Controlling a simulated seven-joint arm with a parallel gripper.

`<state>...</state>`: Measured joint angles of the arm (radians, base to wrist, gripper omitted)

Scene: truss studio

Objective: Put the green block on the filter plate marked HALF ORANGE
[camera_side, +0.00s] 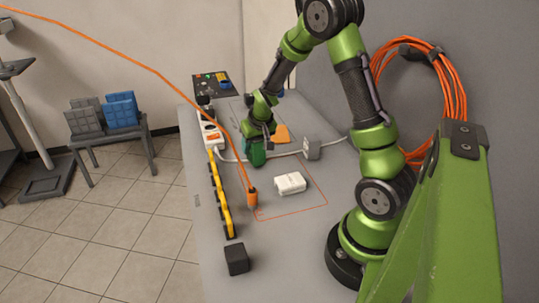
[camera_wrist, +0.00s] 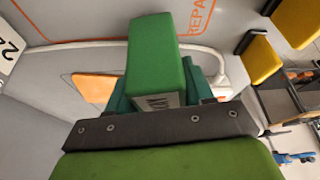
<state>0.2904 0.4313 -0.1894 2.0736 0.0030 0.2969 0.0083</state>
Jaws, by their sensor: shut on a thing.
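The green block (camera_wrist: 155,55) is held between the dark green fingers of my gripper (camera_wrist: 160,90) in the wrist view. In the side view my gripper (camera_side: 257,146) points down and the block (camera_side: 258,158) is at its lower end, low over the table; I cannot tell whether it touches. An orange plate (camera_side: 281,135) lies just behind and to the right of my gripper. The plate (camera_wrist: 93,88) also shows left of the block in the wrist view, partly hidden by the gripper. I cannot read a marking on it.
A white cable (camera_side: 235,160) runs across the grey table to a grey box (camera_side: 312,148). An orange cable with a plug (camera_side: 252,198) hangs in front. A yellow rail (camera_side: 221,200) and a dark cube (camera_side: 237,258) are at the left.

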